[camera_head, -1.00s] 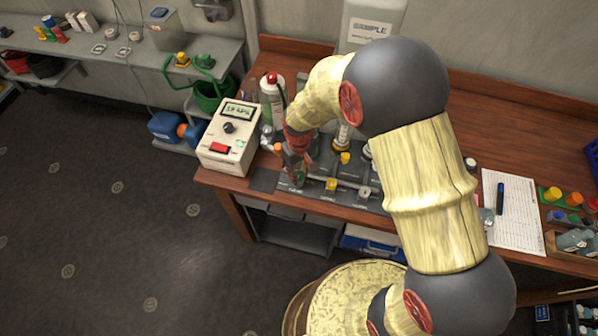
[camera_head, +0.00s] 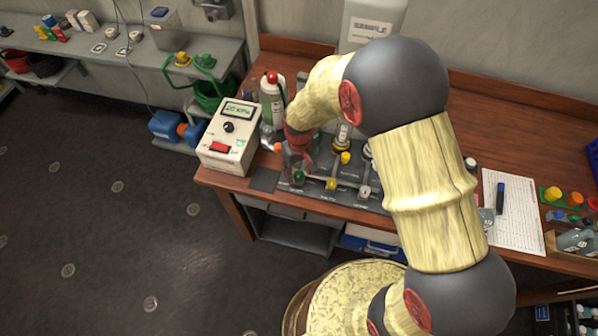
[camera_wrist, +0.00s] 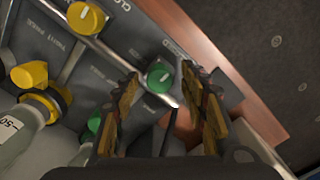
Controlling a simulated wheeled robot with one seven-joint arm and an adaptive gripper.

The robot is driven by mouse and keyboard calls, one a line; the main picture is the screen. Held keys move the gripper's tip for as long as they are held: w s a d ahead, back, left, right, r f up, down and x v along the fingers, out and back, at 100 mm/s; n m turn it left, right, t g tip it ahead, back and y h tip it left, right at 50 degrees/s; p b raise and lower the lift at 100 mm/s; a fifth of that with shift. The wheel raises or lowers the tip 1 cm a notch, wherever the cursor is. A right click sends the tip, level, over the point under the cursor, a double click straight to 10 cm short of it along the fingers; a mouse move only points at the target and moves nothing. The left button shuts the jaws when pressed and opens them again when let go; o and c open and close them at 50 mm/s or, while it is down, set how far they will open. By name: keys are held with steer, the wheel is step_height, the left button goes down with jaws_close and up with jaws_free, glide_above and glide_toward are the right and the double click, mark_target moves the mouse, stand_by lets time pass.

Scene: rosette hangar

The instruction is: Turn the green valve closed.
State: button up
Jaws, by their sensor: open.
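The green valve (camera_wrist: 160,76) is a round green knob with a pale bar across its top, on the grey panel; the bar lies slanted in the wrist view. In the head view the green valve (camera_head: 298,177) shows at the panel's left front. My gripper (camera_wrist: 170,85) is open, with its two fingers on either side of the knob in the wrist view; I cannot tell whether they touch it. In the head view my gripper (camera_head: 297,160) is just behind and above the knob, empty. A second green part (camera_wrist: 94,125) shows beside the left finger.
Yellow valves (camera_wrist: 85,17) stand along the same panel (camera_head: 320,190), with a white-capped one (camera_head: 364,191). A meter box (camera_head: 229,138) and a red-capped bottle (camera_head: 272,100) stand to the left. The table's front edge is near the panel.

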mark_target(299, 174)
step_height(299, 174, up, 12)
stand_by(0.6)
stand_by(0.5)
steer(key=s+d+r+m+t+b, duration=0.4)
steer(key=s+d+r, duration=1)
steer(key=s+r, duration=0.4)
steer(key=shift+s+d+m+t+b, duration=0.4)
steer(key=shift+s+t+b, duration=0.15)
steer(key=shift+t, duration=0.25)
